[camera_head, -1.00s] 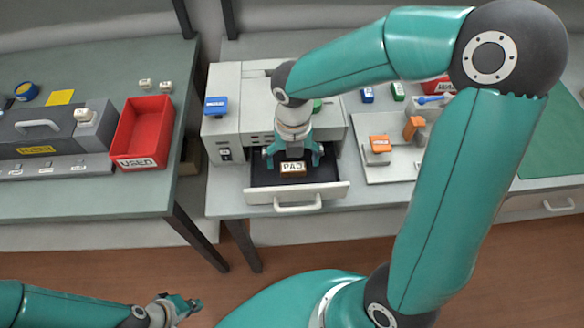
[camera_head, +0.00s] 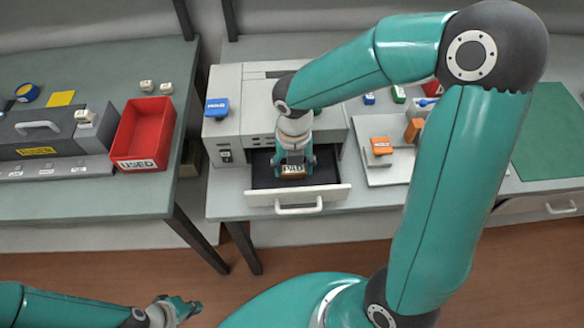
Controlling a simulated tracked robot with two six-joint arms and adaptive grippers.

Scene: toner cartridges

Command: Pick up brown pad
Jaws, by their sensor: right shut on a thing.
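The brown pad (camera_head: 293,170), with a white label, is at the open drawer (camera_head: 262,199) of the grey machine. My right gripper (camera_head: 294,165) points down over the drawer and is shut on the pad, its fingers at either side. I cannot tell whether the pad touches the drawer floor. My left gripper (camera_head: 184,307) is low at the lower left, over the floor and far from the pad. Its fingers are too small to read.
The grey machine (camera_head: 230,145) carries a blue labelled block (camera_head: 216,107). A red USED bin (camera_head: 146,137) stands on the left table. Orange blocks (camera_head: 380,147) sit on a pale tray to the right. My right arm hides part of the bench.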

